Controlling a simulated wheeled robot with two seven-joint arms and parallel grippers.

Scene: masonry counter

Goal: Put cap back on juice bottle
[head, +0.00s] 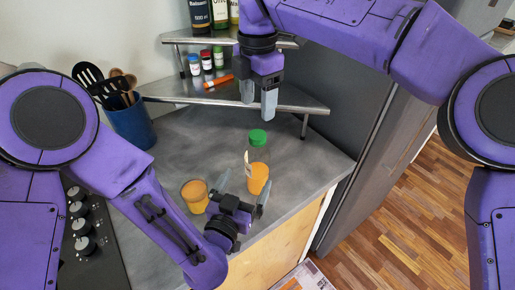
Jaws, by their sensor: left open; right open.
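The juice bottle (258,172) stands upright on the grey counter near its right front part, clear with orange juice in its lower part. The green cap (257,138) shows at the top of the bottle; I cannot tell whether it is screwed down or only resting there. My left gripper (243,188) is open, low in front of the bottle, its fingers pointing toward it. Whether the fingers touch the bottle is unclear. My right gripper (259,104) is open and empty, pointing down above and apart from the cap.
A glass of orange juice (195,196) stands just left of my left gripper. A metal corner shelf (290,98) with small jars (206,60) and bottles is behind. A blue utensil holder (133,124) stands at left, a stove (95,240) in front of it. The counter's middle is clear.

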